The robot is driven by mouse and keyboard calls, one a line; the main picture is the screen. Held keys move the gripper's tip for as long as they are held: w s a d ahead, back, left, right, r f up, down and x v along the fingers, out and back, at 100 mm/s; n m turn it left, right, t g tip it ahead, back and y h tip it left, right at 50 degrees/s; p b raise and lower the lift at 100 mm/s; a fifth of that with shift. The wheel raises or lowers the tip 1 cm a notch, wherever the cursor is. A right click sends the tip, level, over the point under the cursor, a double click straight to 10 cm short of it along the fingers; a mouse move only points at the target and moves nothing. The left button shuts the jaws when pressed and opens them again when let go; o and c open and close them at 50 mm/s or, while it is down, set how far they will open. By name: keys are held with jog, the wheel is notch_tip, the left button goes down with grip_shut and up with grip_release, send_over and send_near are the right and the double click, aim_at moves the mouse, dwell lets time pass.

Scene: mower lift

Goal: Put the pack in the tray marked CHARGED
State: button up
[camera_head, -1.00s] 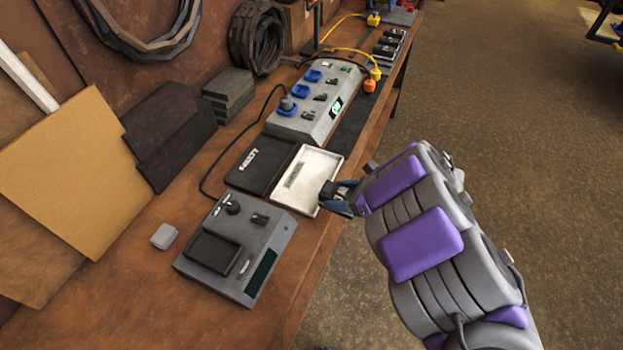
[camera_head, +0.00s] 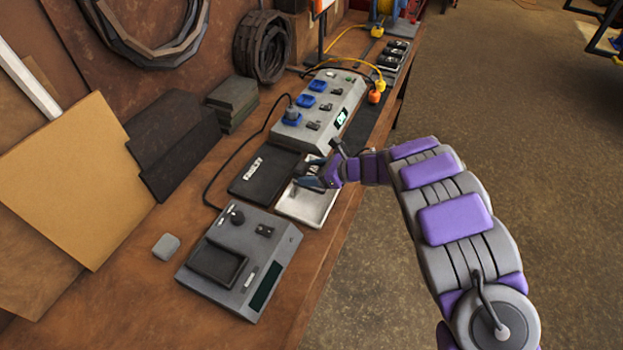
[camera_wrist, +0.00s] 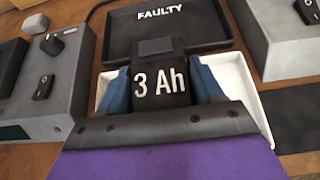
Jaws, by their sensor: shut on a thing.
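My gripper (camera_head: 314,180) is shut on a black pack marked "3 Ah" (camera_wrist: 160,88), with a blue finger on each side of it in the wrist view. The pack is over the white tray (camera_head: 308,208), whose pale walls show around it in the wrist view (camera_wrist: 240,75). I cannot tell whether the pack touches the tray floor. The white tray's label is hidden now.
A grey tester-like box (camera_head: 240,262) stands in front of the trays. A grey charger box (camera_head: 320,110) with blue sockets and cables stands behind them. A small grey block (camera_head: 166,246) lies at the left. The bench front edge is to the right.

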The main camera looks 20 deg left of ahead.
jog(key=shift+w+r, duration=0.1)
jog(key=shift+w, duration=0.15)
jog(key=f, duration=0.1)
jog(key=f+b, duration=0.1)
jog(key=f, duration=0.1)
jog(key=shift+d+f, duration=0.25)
jog(key=shift+d, duration=0.15)
jog(key=shift+a, duration=0.1)
jog(key=o, duration=1.1)
jog(key=shift+a, duration=0.15)
jog(key=o, duration=0.3)
jog(key=shift+a, duration=0.25)
jog(key=shift+o, duration=0.8)
jog(key=shift+d, duration=0.35)
jog(key=shift+d, duration=0.1)
jog(key=p+v, duration=0.1)
jog(key=v, duration=1)
jog(key=shift+d+r+p, duration=0.25)
jog(key=shift+d+p, duration=0.05)
jog(key=shift+p, duration=0.1)
